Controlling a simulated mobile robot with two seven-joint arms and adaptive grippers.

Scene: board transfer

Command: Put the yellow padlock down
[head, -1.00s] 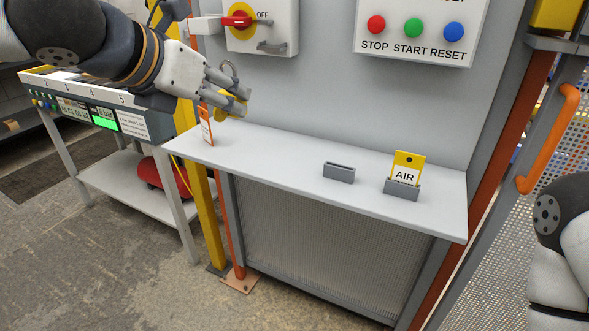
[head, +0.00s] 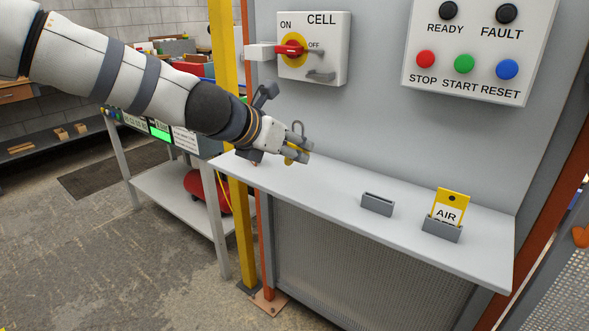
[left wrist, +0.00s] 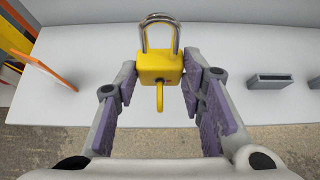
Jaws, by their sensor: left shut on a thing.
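The yellow padlock (left wrist: 159,64) is between the purple-padded fingers of my left gripper (left wrist: 160,82) in the left wrist view. Its silver shackle points up in that picture, and a yellow loop hangs below its body. In the head view my left gripper (head: 298,153) is shut on the padlock, low over the left part of the white shelf (head: 330,222). The fingers hide much of the padlock there. I cannot tell whether it touches the shelf. My right gripper is out of view.
An orange tag (left wrist: 45,55) stands left of the padlock. An empty grey holder (head: 377,204) and a grey holder (head: 442,231) with a yellow AIR tag (head: 450,206) stand to the right. The switch box (head: 314,48) is on the wall above. The shelf middle is clear.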

